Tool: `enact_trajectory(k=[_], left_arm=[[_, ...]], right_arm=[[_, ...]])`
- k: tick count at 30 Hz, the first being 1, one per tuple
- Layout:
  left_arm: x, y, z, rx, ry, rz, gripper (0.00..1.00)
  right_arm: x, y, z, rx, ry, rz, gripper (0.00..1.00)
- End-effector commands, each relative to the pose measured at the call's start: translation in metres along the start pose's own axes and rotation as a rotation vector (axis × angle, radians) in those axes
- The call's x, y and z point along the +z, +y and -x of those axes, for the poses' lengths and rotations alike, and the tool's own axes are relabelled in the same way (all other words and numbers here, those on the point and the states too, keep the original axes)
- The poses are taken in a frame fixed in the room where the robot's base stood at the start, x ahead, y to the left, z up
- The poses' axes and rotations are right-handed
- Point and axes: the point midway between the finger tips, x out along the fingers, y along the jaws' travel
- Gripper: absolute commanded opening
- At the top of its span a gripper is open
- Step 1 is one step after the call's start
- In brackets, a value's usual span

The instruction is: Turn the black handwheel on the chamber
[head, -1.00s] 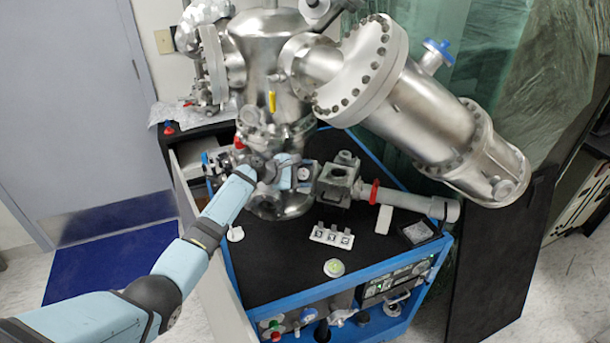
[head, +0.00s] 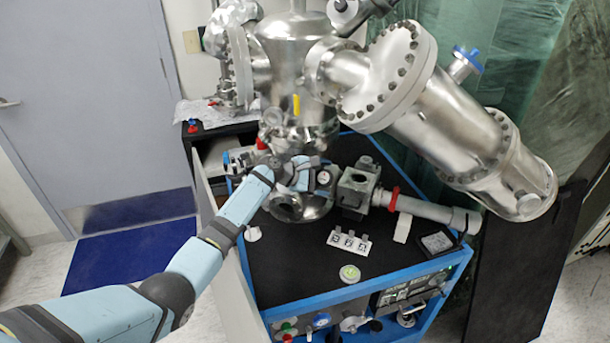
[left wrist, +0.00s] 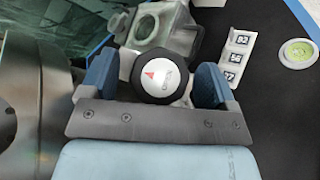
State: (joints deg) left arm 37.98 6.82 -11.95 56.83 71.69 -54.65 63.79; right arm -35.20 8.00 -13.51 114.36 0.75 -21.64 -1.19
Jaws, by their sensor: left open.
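In the head view the handwheel (head: 324,177) is small, just right of my left gripper (head: 305,174). It sits low in front of the steel chamber (head: 292,60). My right gripper is not in view.
A large flanged steel cylinder (head: 440,110) slants down to the right. A grey block fitting (head: 357,188) stands right of the handwheel. A numbered white tag strip (head: 348,241) and a round green level (head: 349,274) lie on the black cart top (head: 300,275).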

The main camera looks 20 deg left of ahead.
Motion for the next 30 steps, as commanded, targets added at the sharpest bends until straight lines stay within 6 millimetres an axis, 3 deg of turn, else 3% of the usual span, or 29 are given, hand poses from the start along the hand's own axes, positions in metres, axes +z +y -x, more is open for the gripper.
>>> enact_trajectory(k=[15,21,30], left_arm=[[-0.002,-0.002,0.108,-0.001,0.004,-0.003,0.82],[-0.001,-0.001,0.126,-0.001,0.002,-0.002,0.82],[0.0,-0.001,0.128,-0.002,0.001,-0.001,0.82]], right_arm=[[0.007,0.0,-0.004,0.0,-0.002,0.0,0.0],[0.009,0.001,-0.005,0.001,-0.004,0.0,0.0],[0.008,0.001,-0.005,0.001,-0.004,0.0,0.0]])
